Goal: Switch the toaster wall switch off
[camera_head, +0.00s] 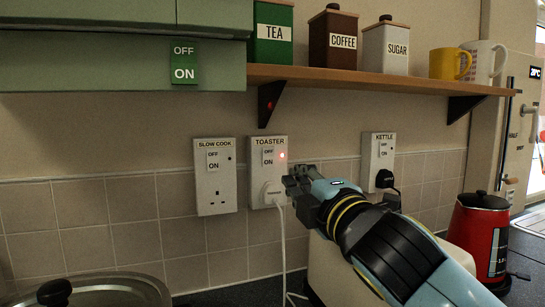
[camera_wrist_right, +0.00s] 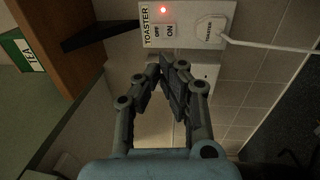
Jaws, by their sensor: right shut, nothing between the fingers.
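The toaster wall switch (camera_head: 268,157) is a small white rocker marked OFF and ON on a white plate labelled TOASTER (camera_head: 256,187). A red light (camera_head: 282,156) beside it is lit. A white plug (camera_head: 273,194) with a white cord sits in the plate's lower part. The switch also shows in the wrist view (camera_wrist_right: 163,30), just beyond my fingertips. My right gripper (camera_head: 291,181) is shut and empty, right of the plate's lower half and below the switch's height; contact with the plate cannot be told. It also shows in the wrist view (camera_wrist_right: 168,64). My left gripper is out of view.
A SLOW COOK plate (camera_head: 214,180) is to the left and a KETTLE plate (camera_head: 378,160) with a black plug to the right. A wooden shelf (camera_head: 350,79) with canisters and mugs is above. A red kettle (camera_head: 480,238) and a pot lid (camera_head: 95,291) are below.

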